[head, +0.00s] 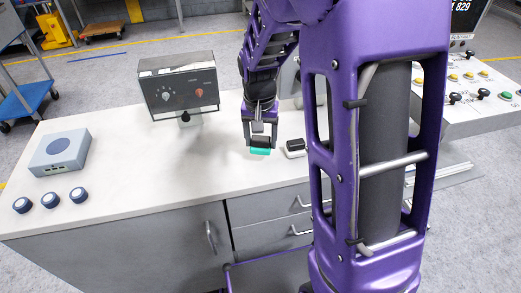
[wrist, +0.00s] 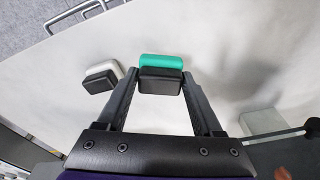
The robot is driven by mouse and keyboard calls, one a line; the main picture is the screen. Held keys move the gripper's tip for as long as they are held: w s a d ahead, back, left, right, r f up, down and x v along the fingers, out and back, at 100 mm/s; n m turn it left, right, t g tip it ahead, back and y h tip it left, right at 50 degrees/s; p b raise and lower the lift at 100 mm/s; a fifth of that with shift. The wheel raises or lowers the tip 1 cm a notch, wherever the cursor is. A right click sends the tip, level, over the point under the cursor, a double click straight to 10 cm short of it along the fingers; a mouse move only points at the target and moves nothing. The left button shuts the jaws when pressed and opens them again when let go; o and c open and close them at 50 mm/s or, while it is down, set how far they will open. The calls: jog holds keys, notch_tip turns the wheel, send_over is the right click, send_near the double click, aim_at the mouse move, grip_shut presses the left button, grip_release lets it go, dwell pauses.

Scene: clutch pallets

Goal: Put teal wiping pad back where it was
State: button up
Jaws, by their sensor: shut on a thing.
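The teal wiping pad (head: 260,152) has a teal base and a black block on top. My gripper (head: 260,140) points down over the light worktop and is shut on the pad's black block. In the wrist view the pad (wrist: 162,62) sits between the fingertips of my gripper (wrist: 160,84), its teal edge showing past the black block. A shadow lies off to one side, so the pad seems a little above the worktop, but the exact gap is hard to tell.
A white pad with a black block (head: 295,147) lies close to the right; it also shows in the wrist view (wrist: 102,77). A dark control box (head: 178,85) stands at the back. A blue-grey box (head: 60,152) and round knobs (head: 50,200) are at left. The worktop (head: 140,180) between is clear.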

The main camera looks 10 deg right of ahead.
aim_at(261, 146)
notch_tip(261, 146, down, 4)
jog(key=shift+r, duration=0.1)
jog(key=o, duration=1.2)
jog(key=shift+r, duration=0.1)
notch_tip(261, 146, up, 12)
jog(key=s, duration=0.1)
jog(key=shift+s+a+p, duration=0.15)
jog(key=shift+a+p, duration=0.15)
jog(key=shift+p, duration=0.1)
